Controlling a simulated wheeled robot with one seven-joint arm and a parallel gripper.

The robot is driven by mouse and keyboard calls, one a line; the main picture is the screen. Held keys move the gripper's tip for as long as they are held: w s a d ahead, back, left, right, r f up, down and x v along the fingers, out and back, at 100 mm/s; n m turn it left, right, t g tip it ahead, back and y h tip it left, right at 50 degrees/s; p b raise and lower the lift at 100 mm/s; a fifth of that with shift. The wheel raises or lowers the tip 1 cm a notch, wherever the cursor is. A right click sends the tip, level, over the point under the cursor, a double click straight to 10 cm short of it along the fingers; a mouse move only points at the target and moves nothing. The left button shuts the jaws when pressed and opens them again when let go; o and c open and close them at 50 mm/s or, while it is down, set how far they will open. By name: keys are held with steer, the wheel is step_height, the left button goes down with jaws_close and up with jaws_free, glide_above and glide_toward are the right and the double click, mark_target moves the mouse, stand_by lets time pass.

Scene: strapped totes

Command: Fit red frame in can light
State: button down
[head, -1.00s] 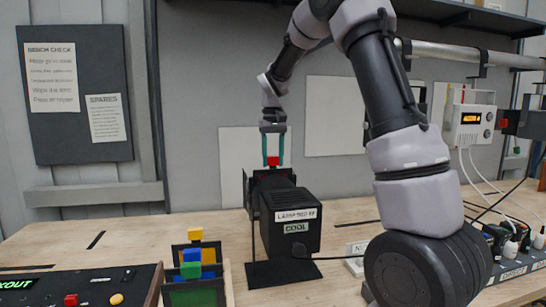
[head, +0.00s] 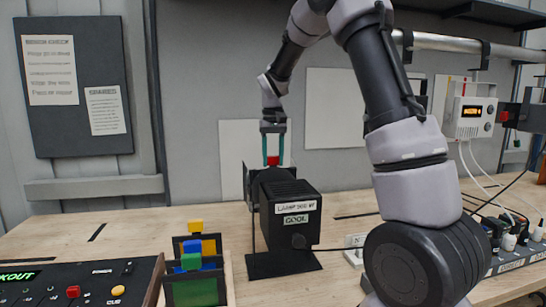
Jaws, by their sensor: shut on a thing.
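My gripper (head: 273,146) points down at the back of the black lamp housing (head: 290,222), its two teal fingers shut on the red tab of the red frame (head: 273,160). Only the red tab shows; the rest of the frame is hidden behind the lamp housing, so I cannot tell how deep it sits.
A rack at the front left holds frames with yellow (head: 196,226), blue and green (head: 191,262) tabs. A black control panel (head: 75,285) is at the left. A cable runs right from the lamp. Sockets and plugs (head: 515,240) crowd the right. Bench behind the rack is clear.

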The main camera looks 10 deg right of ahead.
steer(key=shift+f, duration=0.3)
steer(key=shift+c, duration=1.3)
jaws_free()
steer(key=shift+r, duration=0.1)
